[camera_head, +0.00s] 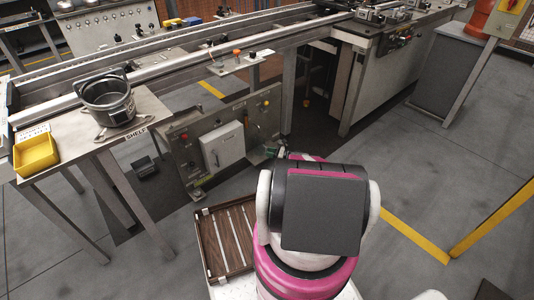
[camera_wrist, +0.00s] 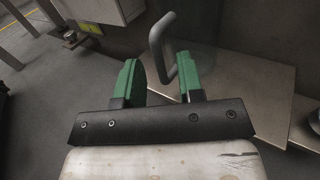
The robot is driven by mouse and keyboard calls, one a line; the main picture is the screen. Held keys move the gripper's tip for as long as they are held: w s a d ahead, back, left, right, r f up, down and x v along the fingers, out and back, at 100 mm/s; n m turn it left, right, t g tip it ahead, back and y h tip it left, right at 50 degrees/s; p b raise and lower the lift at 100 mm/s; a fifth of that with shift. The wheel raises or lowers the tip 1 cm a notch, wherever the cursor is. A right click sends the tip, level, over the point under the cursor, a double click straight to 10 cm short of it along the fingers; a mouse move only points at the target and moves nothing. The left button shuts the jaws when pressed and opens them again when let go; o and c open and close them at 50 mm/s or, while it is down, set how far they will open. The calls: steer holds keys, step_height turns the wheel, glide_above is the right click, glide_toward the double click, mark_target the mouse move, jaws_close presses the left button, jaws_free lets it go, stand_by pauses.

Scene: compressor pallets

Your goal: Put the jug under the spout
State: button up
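In the wrist view, a grey curved handle (camera_wrist: 160,48) stands in the gap between the fingertips of my gripper (camera_wrist: 160,72). It seems to belong to a dull, see-through grey jug (camera_wrist: 200,52) just beyond the right finger. The green fingers are apart, and I see no clear contact with the handle. In the head view my gripper (camera_head: 270,152) is low beside the panel under the line, mostly behind my arm. The jug cannot be made out there. I cannot clearly identify the spout in either view.
A shelf table (camera_head: 141,111) at left holds a dark pot (camera_head: 107,101) and a yellow bin (camera_head: 36,153). A panel (camera_head: 187,143) with a white box (camera_head: 223,146) stands left of my gripper. Table legs and a yellow rail (camera_head: 490,220) are obstacles.

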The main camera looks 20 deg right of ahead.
steer(key=v, duration=0.9)
steer(key=s+a+r+n+g+h, duration=0.1)
steer(key=s+a+r+n+g, duration=0.25)
steer(key=a+r, duration=0.3)
steer(key=s+a+r+n+g+h, duration=0.2)
steer(key=a+r+n+g, duration=0.15)
steer(key=a+r, duration=0.35)
steer(key=s+a+r+n+g+h, duration=0.1)
steer(key=s+a+r+n+g, duration=0.15)
steer(key=a+r+n, duration=0.5)
steer(key=s+a+r+n+h, duration=0.5)
steer(key=s+a+r, duration=0.1)
steer(key=s+r, duration=0.2)
steer(key=s+a+r+n+g+h, duration=0.1)
steer(key=s+a+r+n+h, duration=0.4)
steer(key=s+r, duration=0.4)
steer(key=shift+s+a+r+n+h, duration=0.25)
steer(key=shift+a+r+n+h, duration=0.1)
steer(key=shift+a+r, duration=0.45)
steer(key=shift+d, duration=0.15)
